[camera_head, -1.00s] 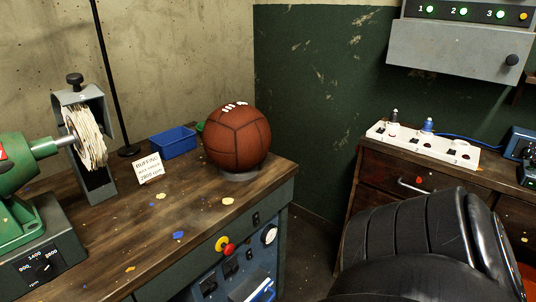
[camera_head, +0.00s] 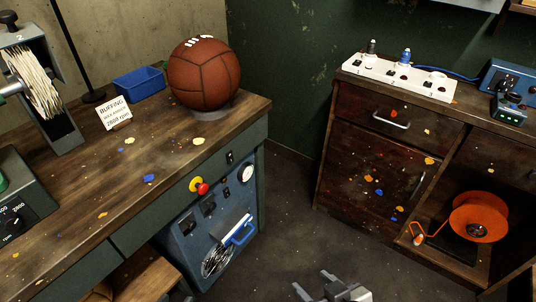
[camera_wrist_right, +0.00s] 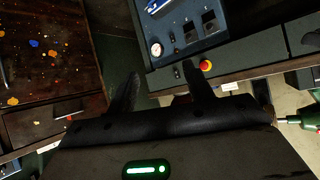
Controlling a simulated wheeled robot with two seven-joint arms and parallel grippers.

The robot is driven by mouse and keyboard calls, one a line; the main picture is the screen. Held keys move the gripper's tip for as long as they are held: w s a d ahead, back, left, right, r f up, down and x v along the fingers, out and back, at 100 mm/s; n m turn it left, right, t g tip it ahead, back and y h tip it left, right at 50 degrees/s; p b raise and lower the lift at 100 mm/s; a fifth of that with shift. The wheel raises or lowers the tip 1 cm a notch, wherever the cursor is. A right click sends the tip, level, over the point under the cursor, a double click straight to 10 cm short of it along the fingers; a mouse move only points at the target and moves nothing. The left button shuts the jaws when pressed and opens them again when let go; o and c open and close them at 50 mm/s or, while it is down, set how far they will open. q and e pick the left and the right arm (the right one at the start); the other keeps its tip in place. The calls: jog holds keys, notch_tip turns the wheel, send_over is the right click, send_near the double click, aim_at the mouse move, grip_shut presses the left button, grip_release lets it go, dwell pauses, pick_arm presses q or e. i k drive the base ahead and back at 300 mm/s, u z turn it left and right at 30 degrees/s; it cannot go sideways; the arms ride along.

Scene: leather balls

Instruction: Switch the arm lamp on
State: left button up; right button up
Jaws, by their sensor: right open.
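No lamp head shows in the views. A thin black post (camera_head: 77,45) rises from a round base at the back of the workbench; I cannot tell whether it belongs to the arm lamp. A white power strip (camera_head: 392,74) on the right-hand cabinet holds a grey plug (camera_head: 371,47) and a blue plug (camera_head: 405,57); I cannot tell what they feed. My right gripper (camera_head: 314,284) is low at the bottom of the head view, between bench and cabinet. In the right wrist view its fingers (camera_wrist_right: 160,90) are apart and empty. My left gripper is out of view.
The workbench (camera_head: 75,215) carries a brown leather ball (camera_head: 204,74), a blue bin (camera_head: 139,84) and a buffing wheel (camera_head: 34,82). Its blue front panel has a red knob (camera_head: 202,188). An orange reel (camera_head: 479,217) sits in the cabinet. The floor between (camera_head: 285,205) looks clear.

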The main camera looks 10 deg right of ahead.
aim_at(229, 156)
jog(key=k, duration=0.5)
jog(key=z, duration=1.85)
jog(key=i, duration=1.2)
jog(key=u, duration=2.15)
jog(key=i, duration=0.5)
jog(key=u, duration=0.05)
